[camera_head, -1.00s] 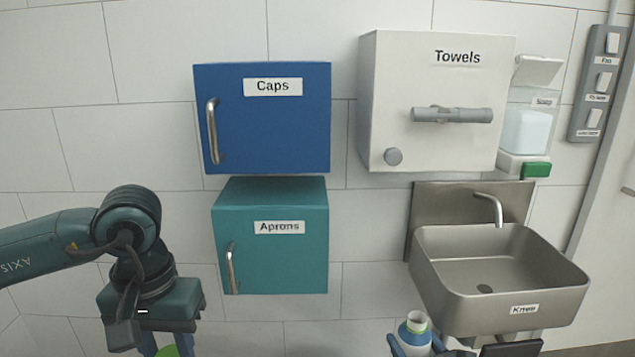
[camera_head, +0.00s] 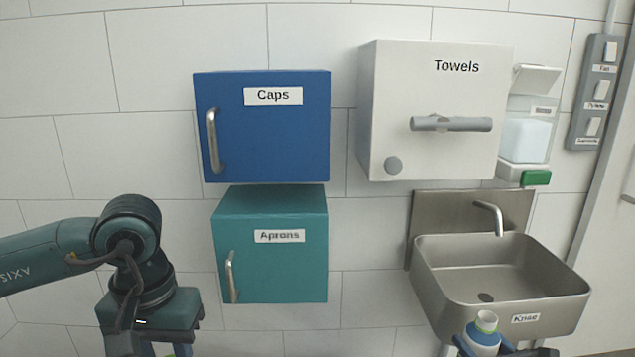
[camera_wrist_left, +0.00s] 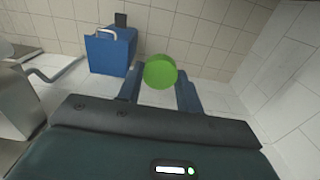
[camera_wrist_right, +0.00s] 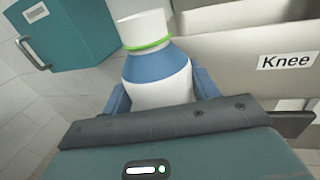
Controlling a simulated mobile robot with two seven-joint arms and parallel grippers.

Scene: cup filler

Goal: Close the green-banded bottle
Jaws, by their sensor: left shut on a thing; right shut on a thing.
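The green-banded bottle (camera_wrist_right: 160,68) is white and blue with a green ring around its neck. My right gripper (camera_wrist_right: 160,92) is shut on it. In the head view the bottle (camera_head: 483,333) is at the bottom right in front of the sink, upright or nearly so, and its top looks open. My left gripper (camera_wrist_left: 160,85) is shut on a round green cap (camera_wrist_left: 160,71). In the head view the left gripper is at the bottom left, its fingers mostly cut off by the frame edge. Cap and bottle are far apart.
A steel sink (camera_head: 440,275) labelled Knee is right behind the bottle. A teal Aprons cabinet (camera_head: 270,275) and a blue Caps cabinet (camera_head: 265,135) hang on the wall between the arms. A blue container (camera_wrist_left: 108,55) with a handle stands on the floor in the left wrist view.

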